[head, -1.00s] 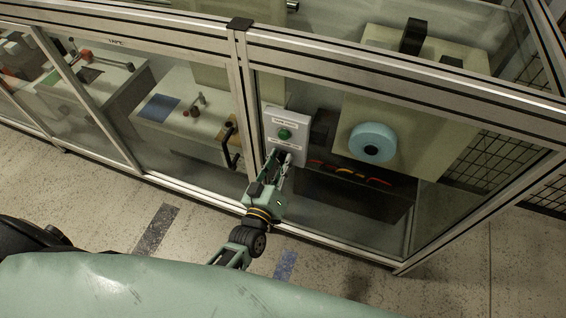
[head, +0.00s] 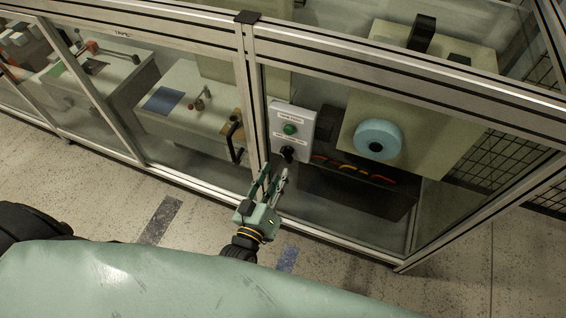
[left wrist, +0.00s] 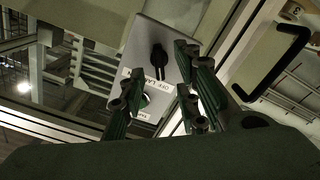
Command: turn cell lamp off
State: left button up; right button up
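A pale control box (head: 305,122) is mounted by the glazed cell's post. It carries a green button (head: 290,129) and, below it, a black rotary knob (head: 287,153). The left wrist view shows the box upside down, with the knob (left wrist: 158,56) between the finger lines, a label partly reading "OFF" and "LAM", and the green button (left wrist: 145,99) partly hidden. My left gripper (head: 276,174) is below and in front of the box, apart from the knob. Its fingers are spread and empty in the left wrist view (left wrist: 158,95). My right gripper does not show.
An aluminium frame post (head: 250,90) and clear panels stand close to my left gripper. A black door handle (head: 235,141) is left of the box. Inside are a blue round part (head: 378,139) and benches. The floor in front is free.

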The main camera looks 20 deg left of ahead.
pick_arm(q)
jog(key=s, duration=0.5)
jog(key=shift+s+a, duration=0.1)
jog(key=shift+a, duration=0.1)
jog(key=s+a+f+m+g, duration=0.1)
jog(key=s+f+m+g, duration=0.35)
jog(key=f, duration=0.95)
jog(key=s+f+m+g, duration=0.1)
jog(key=s+f+g, duration=0.55)
jog(key=f, duration=0.75)
jog(key=s+a+f+g, duration=0.2)
jog(key=s+f, duration=0.1)
jog(key=s, duration=0.4)
jog(key=s+a+f+m+g, duration=0.1)
jog(key=s+a+f+g, duration=0.1)
jog(key=s+f, duration=0.2)
jog(key=s+a+f+m+g+y, duration=0.1)
jog(key=s+f, duration=0.3)
jog(key=s, duration=0.6)
jog(key=shift+a+f+g, duration=0.25)
jog(key=shift+a+g, duration=0.25)
jog(key=shift+a, duration=0.4)
